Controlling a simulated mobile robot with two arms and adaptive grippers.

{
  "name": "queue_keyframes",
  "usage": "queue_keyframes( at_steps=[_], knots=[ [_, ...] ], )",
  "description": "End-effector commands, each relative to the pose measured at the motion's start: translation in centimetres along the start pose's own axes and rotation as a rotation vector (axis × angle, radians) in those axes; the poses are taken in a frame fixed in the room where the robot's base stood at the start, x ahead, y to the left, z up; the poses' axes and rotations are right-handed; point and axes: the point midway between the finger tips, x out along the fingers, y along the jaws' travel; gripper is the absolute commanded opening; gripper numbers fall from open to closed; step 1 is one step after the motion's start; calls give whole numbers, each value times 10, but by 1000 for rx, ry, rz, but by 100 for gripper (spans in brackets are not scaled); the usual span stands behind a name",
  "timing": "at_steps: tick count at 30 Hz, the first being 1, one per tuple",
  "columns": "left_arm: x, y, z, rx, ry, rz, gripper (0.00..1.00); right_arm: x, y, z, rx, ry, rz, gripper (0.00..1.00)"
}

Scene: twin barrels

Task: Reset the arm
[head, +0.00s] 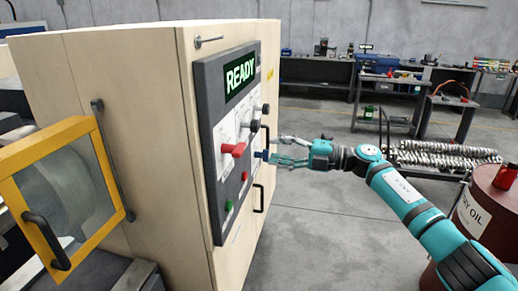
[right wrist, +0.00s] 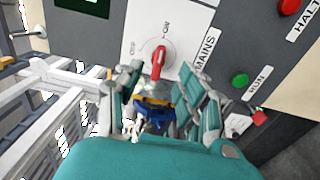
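My right arm reaches in from the right in the head view, and its teal gripper (head: 273,150) is beside the right edge of the control panel (head: 209,120). Its fingers are spread, with nothing clearly held. In the right wrist view the gripper (right wrist: 160,88) is open, with fingers on both sides of the view. Beyond the fingers is the red MAINS handle (right wrist: 159,63), its tip pointing toward the ON label. The handle also shows in the head view (head: 236,150), left of the gripper and apart from it. My left gripper is not in view.
The panel is on a pale wooden cabinet (head: 125,80), with a lit READY display (head: 240,76) and a green button (head: 228,205). A yellow-framed door (head: 70,190) stands at left. An oil barrel (head: 490,215) stands at right, near my arm. Open floor (head: 320,230) lies between.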

Motion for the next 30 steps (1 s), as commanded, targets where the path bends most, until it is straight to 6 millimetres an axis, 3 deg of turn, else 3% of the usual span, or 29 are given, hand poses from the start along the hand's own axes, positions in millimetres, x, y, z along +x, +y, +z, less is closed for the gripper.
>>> queue_keyframes(
  at_steps=[6, 15, 19, 23, 27, 30],
  knots=[
    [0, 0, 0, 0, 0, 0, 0, -20, 0, 0, -1, 0, 0, 38],
    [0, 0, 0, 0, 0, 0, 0, -22, 0, 0, 0, 1, 0, 38],
    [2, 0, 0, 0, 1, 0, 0, -21, -18, 4, 44, -26, 23, 38],
    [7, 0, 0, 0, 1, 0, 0, -22, -80, 20, 198, -143, 101, 38],
    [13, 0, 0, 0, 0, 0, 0, -37, -181, 37, 432, -348, 186, 38],
    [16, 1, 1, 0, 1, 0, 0, -54, -255, 37, 587, -495, 215, 38]
  ],
)
